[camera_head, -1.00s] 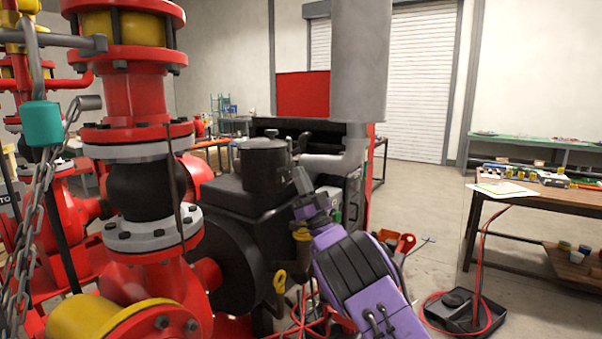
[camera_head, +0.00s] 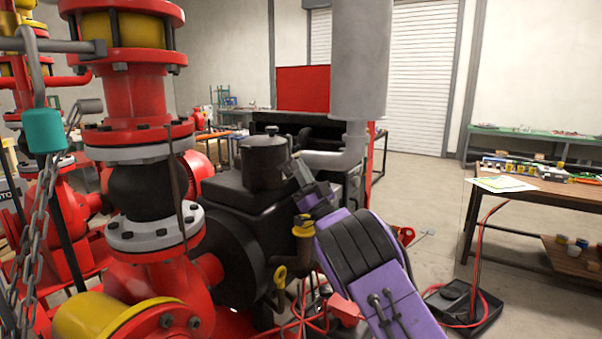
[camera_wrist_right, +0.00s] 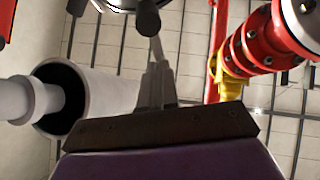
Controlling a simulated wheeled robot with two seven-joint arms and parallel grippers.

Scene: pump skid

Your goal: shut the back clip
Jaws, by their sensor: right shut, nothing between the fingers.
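The black round canister (camera_head: 263,160) stands on the dark engine in the middle of the head view. My right gripper (camera_head: 300,168) is shut and empty, its fingertips close to the canister's right side. In the right wrist view the shut fingers (camera_wrist_right: 157,80) point up at a dark, rounded piece (camera_wrist_right: 147,18), which looks like a clip at the canister's edge. The fingertips look very near it; I cannot tell whether they touch. The clip's position is unclear, and the canister's far side is hidden in the head view. My left gripper is not in view.
A grey muffler (camera_head: 358,60) and its exhaust pipe (camera_head: 335,160) stand just right of the canister. Red pump piping (camera_head: 150,250) fills the left.

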